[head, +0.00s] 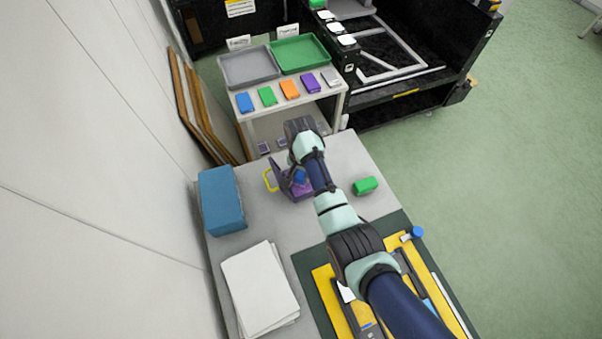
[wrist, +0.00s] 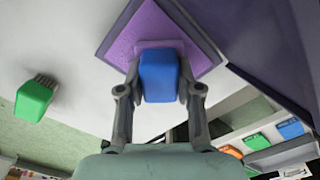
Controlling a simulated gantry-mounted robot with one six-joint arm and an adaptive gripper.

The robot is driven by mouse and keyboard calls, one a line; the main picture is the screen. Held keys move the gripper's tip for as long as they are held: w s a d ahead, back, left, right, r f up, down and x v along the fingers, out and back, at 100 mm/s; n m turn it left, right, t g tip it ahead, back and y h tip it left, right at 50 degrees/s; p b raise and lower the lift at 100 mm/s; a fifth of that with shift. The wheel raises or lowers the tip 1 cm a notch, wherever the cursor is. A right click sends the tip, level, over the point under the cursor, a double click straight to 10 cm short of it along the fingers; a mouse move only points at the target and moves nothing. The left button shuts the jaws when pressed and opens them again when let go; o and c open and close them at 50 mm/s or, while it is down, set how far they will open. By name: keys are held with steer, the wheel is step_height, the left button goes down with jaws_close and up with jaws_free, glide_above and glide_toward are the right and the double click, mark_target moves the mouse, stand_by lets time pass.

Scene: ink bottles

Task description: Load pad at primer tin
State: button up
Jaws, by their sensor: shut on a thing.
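A blue-handled pad (wrist: 159,76) is between the fingers of my gripper (wrist: 160,92), which is shut on it. Its blue handle also shows in the head view (head: 299,176), beside my arm. The tin (head: 303,191) sits on the white table with a dark purple lid (wrist: 262,50) standing open. My arm hides part of the tin in the head view.
A green bristled block (head: 365,186) stands to the right of the tin. A yellow handle (head: 270,180) is at its left. A blue box (head: 222,200) and white sheets (head: 260,290) lie left. Behind are a grey tray (head: 248,68), a green tray (head: 300,54) and several coloured blocks.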

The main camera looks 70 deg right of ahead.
steer(key=shift+f, duration=0.1)
step_height(320, 180, up, 7)
steer(key=p, duration=0.7)
steer(key=shift+p, duration=0.35)
